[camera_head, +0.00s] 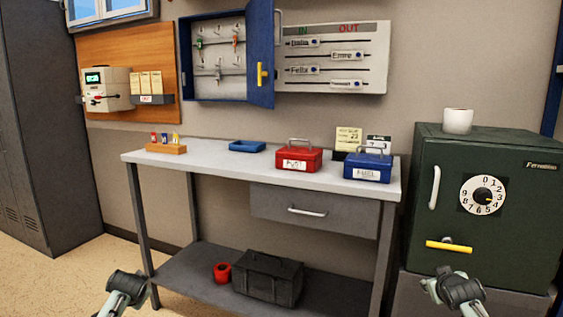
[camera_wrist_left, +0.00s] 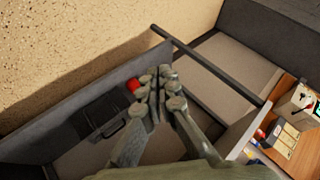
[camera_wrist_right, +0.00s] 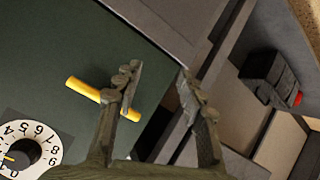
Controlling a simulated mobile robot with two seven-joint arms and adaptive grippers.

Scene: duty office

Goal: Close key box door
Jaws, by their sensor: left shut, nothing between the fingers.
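The blue key box (camera_head: 186,58) hangs on the wall, with several keys on hooks inside. Its blue door (camera_head: 259,45) stands open, swung out from the right side, and covers part of the in/out board. A yellow handle (camera_head: 262,75) is on the door. My left gripper (camera_wrist_left: 158,72) is shut and empty; my left arm shows at the bottom left of the head view, well below the key box. My right gripper (camera_wrist_right: 157,75) is open and empty, low in front of the green safe (camera_head: 490,190) and apart from the key box.
A grey table (camera_head: 215,165) stands below the key box, bearing a red cash box (camera_head: 298,160), a blue cash box (camera_head: 367,168) and a blue tray (camera_head: 247,147). The safe's yellow handle (camera_wrist_right: 90,90) appears beside my right fingers. A white cup (camera_head: 457,121) tops the safe.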

